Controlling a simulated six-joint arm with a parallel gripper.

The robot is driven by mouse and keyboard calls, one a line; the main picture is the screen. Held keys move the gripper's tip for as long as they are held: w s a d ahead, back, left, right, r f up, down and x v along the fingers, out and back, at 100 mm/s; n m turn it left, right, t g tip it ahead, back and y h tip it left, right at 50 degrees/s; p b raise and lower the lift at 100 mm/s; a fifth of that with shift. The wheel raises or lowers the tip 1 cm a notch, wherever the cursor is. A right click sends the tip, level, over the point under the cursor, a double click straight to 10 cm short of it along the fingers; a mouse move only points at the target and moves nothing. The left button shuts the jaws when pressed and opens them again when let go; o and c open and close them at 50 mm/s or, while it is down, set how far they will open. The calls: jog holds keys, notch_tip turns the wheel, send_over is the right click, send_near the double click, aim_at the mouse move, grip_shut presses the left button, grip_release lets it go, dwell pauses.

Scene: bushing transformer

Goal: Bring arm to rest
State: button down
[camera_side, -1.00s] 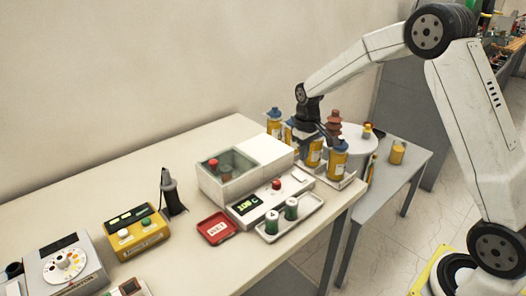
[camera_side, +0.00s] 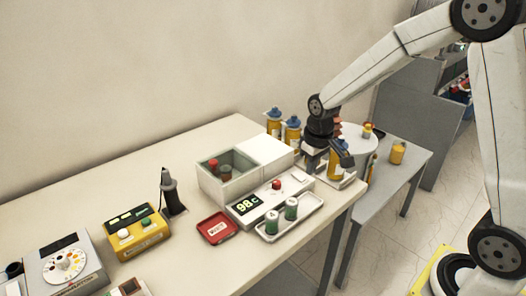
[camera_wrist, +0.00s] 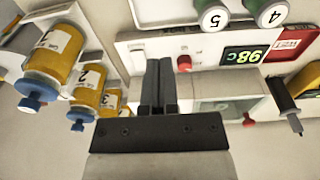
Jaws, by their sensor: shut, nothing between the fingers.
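My gripper (camera_wrist: 158,70) shows in the wrist view with its two dark fingers pressed together and nothing between them. In the side view my gripper (camera_side: 326,156) hangs over the right end of the table, near the yellow bottles and above the white unit. The yellow bottles (camera_side: 292,130) have blue caps and stand behind and beside it. The wrist view shows numbered bottles (camera_wrist: 88,88) to the left of the fingers. A reddish-brown part behind the gripper is mostly hidden.
A white box (camera_side: 226,193) with a window and red knob stands by a panel reading 98c (camera_side: 247,204). Green cylinders (camera_side: 291,209) sit in a tray in front. A red plate (camera_side: 216,228), black holder (camera_side: 173,195) and yellow meter (camera_side: 138,235) lie left. A grey side table (camera_side: 405,165) is right.

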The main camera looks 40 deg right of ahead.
jog(key=s+a+t, duration=0.1)
jog(key=s+a, duration=0.4)
jog(key=s, duration=0.7)
jog(key=shift+s+f+t, duration=0.3)
jog(key=shift+s+f, duration=0.1)
jog(key=shift+f, duration=0.05)
